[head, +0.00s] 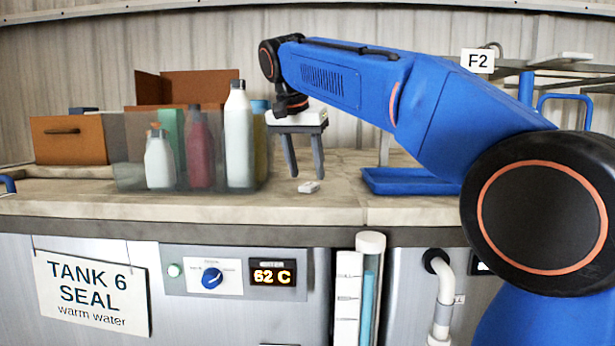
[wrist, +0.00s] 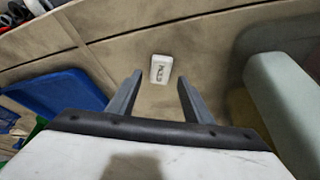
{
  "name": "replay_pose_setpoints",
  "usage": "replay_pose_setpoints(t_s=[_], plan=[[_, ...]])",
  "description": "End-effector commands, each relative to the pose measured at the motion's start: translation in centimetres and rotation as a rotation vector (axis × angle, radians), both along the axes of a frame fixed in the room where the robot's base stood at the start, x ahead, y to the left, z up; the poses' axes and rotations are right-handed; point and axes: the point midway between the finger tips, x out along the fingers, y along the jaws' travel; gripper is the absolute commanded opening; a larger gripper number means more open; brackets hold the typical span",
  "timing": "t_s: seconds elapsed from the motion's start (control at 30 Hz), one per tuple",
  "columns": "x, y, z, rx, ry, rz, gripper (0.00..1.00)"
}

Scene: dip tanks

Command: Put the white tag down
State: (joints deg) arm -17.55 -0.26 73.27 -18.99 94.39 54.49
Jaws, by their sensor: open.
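The white tag (head: 309,187) lies flat on the countertop, to the right of the bottle bin. It also shows in the wrist view (wrist: 161,69), with dark lettering on its face. My gripper (head: 306,174) points down just above and slightly left of the tag in the head view. Its two fingers are apart with nothing between them. In the wrist view the tag lies just beyond the open fingertips (wrist: 160,78), clear of both.
A grey see-through bin (head: 128,165) with several bottles stands close left of my gripper. A blue tray (head: 410,182) lies to the right. Bare countertop (head: 340,190) surrounds the tag, and the counter's front edge (head: 200,207) is near.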

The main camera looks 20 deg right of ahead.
Motion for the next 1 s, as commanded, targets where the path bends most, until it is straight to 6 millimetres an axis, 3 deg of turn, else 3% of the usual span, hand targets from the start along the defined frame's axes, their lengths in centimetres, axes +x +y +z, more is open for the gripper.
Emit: replay_pose_setpoints(t_s=[0.2,0.43,0.63,1.0], plan=[[-1.2,1.2,4.1,0.001,-0.003,0.002,0.46],[-2.2,2.0,7.3,0.000,-0.002,0.002,0.46],[-2.6,2.3,8.4,0.000,0.000,0.001,0.46],[-2.7,2.3,8.5,0.000,0.000,0.000,0.46]])
